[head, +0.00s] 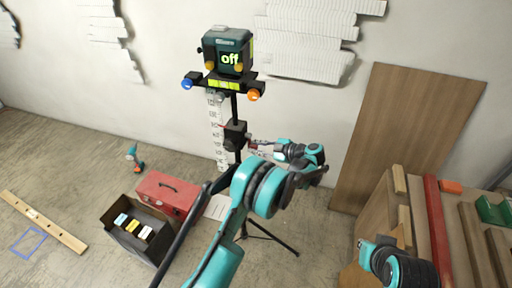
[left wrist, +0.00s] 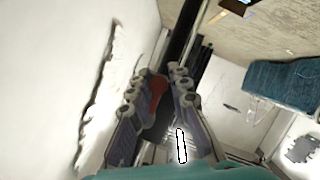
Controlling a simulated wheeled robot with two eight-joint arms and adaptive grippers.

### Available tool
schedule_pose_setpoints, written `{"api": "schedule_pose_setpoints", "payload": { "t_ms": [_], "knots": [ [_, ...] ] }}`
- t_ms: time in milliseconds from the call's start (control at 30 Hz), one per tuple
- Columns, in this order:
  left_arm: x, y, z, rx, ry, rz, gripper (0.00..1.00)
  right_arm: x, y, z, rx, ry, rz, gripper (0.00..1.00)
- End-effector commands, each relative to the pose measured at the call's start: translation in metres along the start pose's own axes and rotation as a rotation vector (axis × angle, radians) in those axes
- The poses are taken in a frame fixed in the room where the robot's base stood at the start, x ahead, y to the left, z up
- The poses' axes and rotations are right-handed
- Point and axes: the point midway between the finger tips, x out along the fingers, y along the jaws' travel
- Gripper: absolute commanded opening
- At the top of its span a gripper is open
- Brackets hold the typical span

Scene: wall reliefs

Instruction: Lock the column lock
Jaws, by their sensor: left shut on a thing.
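A tripod with a black column (head: 234,107) stands near the wall. It carries a dark device (head: 228,48) reading "off". A black block (head: 236,131), which looks like the column lock, sits midway up the column. My left gripper (head: 252,145) reaches it from the right. In the left wrist view, my left gripper (left wrist: 160,95) is shut on a red lever (left wrist: 157,92), with a finger on each side. The fingers partly hide the lever, and its exact angle is hard to tell. My right arm shows at the lower right, but its gripper does not show.
A blue knob (head: 187,84) and an orange knob (head: 255,95) flank the device. A red toolbox (head: 167,194) and a dark open box (head: 116,212) stand on the floor left of the tripod. A wooden board (head: 405,130) leans on the wall at right.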

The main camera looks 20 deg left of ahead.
Motion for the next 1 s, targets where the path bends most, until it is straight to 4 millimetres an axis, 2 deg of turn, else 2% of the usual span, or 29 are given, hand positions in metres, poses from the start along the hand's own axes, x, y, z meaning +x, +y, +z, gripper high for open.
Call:
{"api": "schedule_pose_setpoints", "payload": {
  "t_ms": [33, 100, 467, 567, 833, 1000],
  "knots": [
    [0.000, 0.000, 0.000, -0.001, 0.001, 0.000, 0.21, 0.000, 0.000, 0.000, 0.000, 0.000, 0.000, 0.00],
    [0.000, 0.000, 0.000, -0.001, 0.001, 0.001, 0.38, 0.000, 0.000, 0.000, 0.000, 0.000, 0.000, 0.00],
    [-0.004, 0.000, 0.000, -0.002, 0.000, 0.002, 0.38, 0.000, 0.000, 0.000, 0.000, 0.000, 0.000, 0.00],
    [-0.016, 0.000, 0.001, -0.001, -0.001, 0.003, 0.38, 0.000, 0.000, 0.000, 0.000, 0.000, 0.000, 0.00],
    [-0.075, 0.001, 0.001, 0.000, -0.002, 0.004, 0.38, 0.000, 0.000, 0.000, 0.000, 0.000, 0.000, 0.00],
    [-0.104, 0.000, 0.000, -0.001, 0.000, 0.002, 0.38, 0.000, 0.000, 0.000, 0.000, 0.000, 0.000, 0.00]
  ]
}}
